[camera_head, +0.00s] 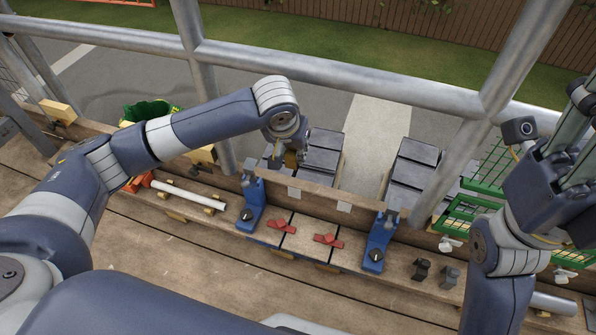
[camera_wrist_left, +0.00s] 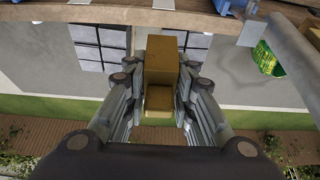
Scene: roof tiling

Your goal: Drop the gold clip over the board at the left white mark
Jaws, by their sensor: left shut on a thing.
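The gold clip (camera_wrist_left: 160,62) is a blocky brass-coloured piece held between the fingers of my left gripper (camera_wrist_left: 158,105) in the left wrist view. In the head view my left gripper (camera_head: 287,157) hangs just beyond the upright board (camera_head: 319,198), and the clip (camera_head: 291,159) is partly hidden by it. The left white mark (camera_head: 294,192) is on the board's near face, just below the gripper in the picture. The clip looks apart from the board. A second white mark (camera_head: 344,206) lies further right. My right gripper (camera_head: 578,135) is raised at the right edge, partly cut off.
Blue clamps (camera_head: 250,205) and (camera_head: 378,245) stand at both ends of the board. Red pieces (camera_head: 281,227) lie on the bench between them. Dark tile stacks (camera_head: 320,155) and (camera_head: 413,165) lie beyond the board. A scaffold post (camera_head: 208,100) rises left of the gripper.

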